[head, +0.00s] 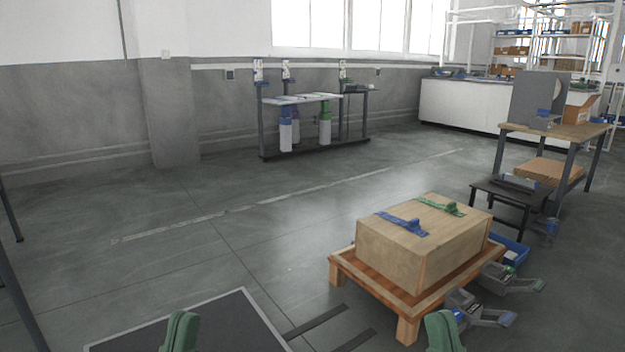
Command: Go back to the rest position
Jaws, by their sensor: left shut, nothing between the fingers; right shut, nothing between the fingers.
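My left gripper (180,331) shows at the bottom edge, left of the middle, as upright green fingers pressed together. My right gripper (443,331) shows at the bottom edge, right of the middle, in much the same pose and height. Both are shut and empty, and the picture's lower edge cuts them off. The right gripper stands in front of the near end of a low wooden platform (343,268); I cannot tell how far apart they are.
A wooden box (385,254) on the platform carries a blue bracket (402,222) and a green bracket (440,204). Grey devices (510,279) lie right of it. A dark, pale-edged panel (240,325) is low in front. Open floor (200,245) lies beyond; a bench (315,99) stands at the wall.

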